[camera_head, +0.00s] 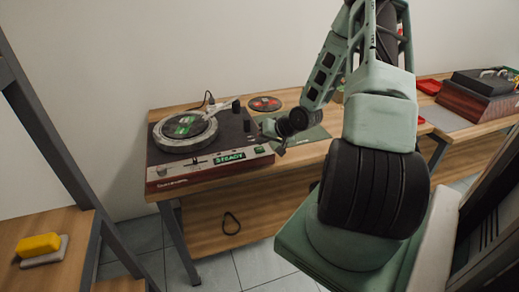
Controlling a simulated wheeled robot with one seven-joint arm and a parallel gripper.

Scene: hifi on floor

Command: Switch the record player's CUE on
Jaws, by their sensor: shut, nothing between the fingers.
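The record player (165,176) stands on the left end of the wooden table. It has a dark top, a red-brown front and a round platter (185,128) bearing a disc with a green label. A green display (229,158) on its front reads "STEADY". A small green control (259,149) sits right of the display. I cannot read which control is the CUE. My gripper (281,150) is shut and empty near the player's front right corner. It is small in view, and I cannot tell if it touches the player.
A second table at right holds a red-brown box (475,101).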

